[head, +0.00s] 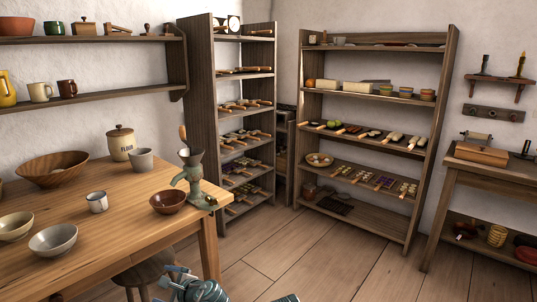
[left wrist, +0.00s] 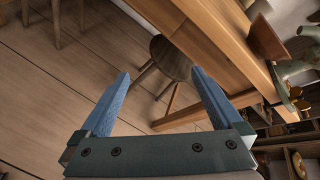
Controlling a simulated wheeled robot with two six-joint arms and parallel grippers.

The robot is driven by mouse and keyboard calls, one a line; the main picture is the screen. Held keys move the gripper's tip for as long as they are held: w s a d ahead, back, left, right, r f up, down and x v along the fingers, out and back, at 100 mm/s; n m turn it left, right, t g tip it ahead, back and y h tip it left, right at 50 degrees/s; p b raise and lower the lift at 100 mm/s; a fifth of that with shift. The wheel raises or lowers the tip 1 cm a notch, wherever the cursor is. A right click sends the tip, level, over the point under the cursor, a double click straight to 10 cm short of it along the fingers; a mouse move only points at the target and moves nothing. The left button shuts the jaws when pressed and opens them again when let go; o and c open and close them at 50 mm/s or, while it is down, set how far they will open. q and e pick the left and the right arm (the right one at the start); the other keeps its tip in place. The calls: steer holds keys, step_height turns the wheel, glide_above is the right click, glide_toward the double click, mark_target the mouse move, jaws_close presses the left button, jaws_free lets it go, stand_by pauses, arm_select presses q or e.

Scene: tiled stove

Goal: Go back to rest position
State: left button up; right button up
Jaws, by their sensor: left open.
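My left gripper (left wrist: 161,73) is open in the left wrist view. Its two blue fingers are spread wide with nothing between them, above the floor and near the table edge. A round wooden stool (left wrist: 172,52) shows beyond the fingertips, partly under the table. In the head view, teal parts of my own arm show at the bottom edge, below and in front of the table; the fingers are not clear there. My right gripper is not identifiable in either view.
The wooden table (head: 120,205) fills the left, with bowls, a flour jar (head: 121,143) and a green grinder (head: 194,182) at its corner. The stool (head: 146,270) stands beneath. Shelves (head: 368,130) stand at the back. The plank floor (head: 325,262) in the middle is clear.

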arm_select(q)
steer(key=s+d+f+n+g+h, duration=0.3)
steer(key=s+d+f+n, duration=0.15)
steer(key=d, duration=0.35)
steer(key=s+d+f+n+g+h, duration=0.2)
steer(key=s+d+f+n+h, duration=0.15)
steer(key=s+d, duration=0.3)
steer(key=s+d+f+n+g+h, duration=0.3)
steer(key=s+d+f+n, duration=0.15)
steer(key=d, duration=0.45)
step_height(320, 180, up, 29)
steer(key=p, duration=2.9)
steer(key=shift+a, duration=0.3)
steer(key=shift+f+n, duration=0.15)
steer(key=shift+n, duration=0.1)
